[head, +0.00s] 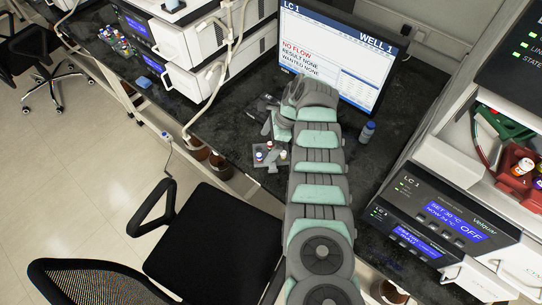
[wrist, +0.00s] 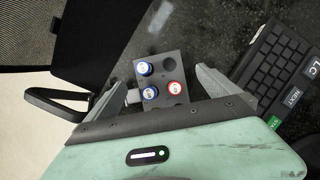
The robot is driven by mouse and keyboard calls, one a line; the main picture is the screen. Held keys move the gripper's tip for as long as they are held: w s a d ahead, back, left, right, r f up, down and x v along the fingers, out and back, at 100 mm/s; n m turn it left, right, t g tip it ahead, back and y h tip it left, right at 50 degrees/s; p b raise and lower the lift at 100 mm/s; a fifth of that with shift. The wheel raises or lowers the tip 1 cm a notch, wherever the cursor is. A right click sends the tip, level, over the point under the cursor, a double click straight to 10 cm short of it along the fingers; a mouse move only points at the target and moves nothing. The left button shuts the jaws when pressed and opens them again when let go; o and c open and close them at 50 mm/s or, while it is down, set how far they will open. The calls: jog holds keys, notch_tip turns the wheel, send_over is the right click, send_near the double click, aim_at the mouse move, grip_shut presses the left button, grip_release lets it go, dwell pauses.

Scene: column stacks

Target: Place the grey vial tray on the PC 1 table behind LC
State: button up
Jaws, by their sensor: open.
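The grey vial tray (wrist: 160,79) sits on the dark table top, near its front edge by the black chair. In the wrist view it holds two blue-capped vials (wrist: 144,68) and a red-capped vial (wrist: 175,88); its other holes look empty. My gripper (wrist: 158,82) is open, with one finger on each side of the tray and a gap visible on the right. Whether the left finger touches the tray is unclear. In the head view the tray (head: 268,163) shows just below the end of my arm, which partly hides the gripper. The LC 1 monitor (head: 335,50) stands behind.
A keyboard (wrist: 280,65) lies right of the tray in the wrist view. LC 1 instruments (head: 440,225) fill the right side, and more stacked units (head: 190,45) stand left. A black chair (head: 215,245) is in front.

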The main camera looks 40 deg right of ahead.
aim_at(264, 153)
jog(key=b+x, duration=0.2)
jog(key=x, duration=0.2)
jog(key=shift+f, duration=0.4)
jog(key=shift+r, duration=0.1)
jog(key=shift+c, duration=0.6)
jog(key=c, duration=1.4)
notch_tip(264, 153, up, 20)
jog(key=p, duration=0.5)
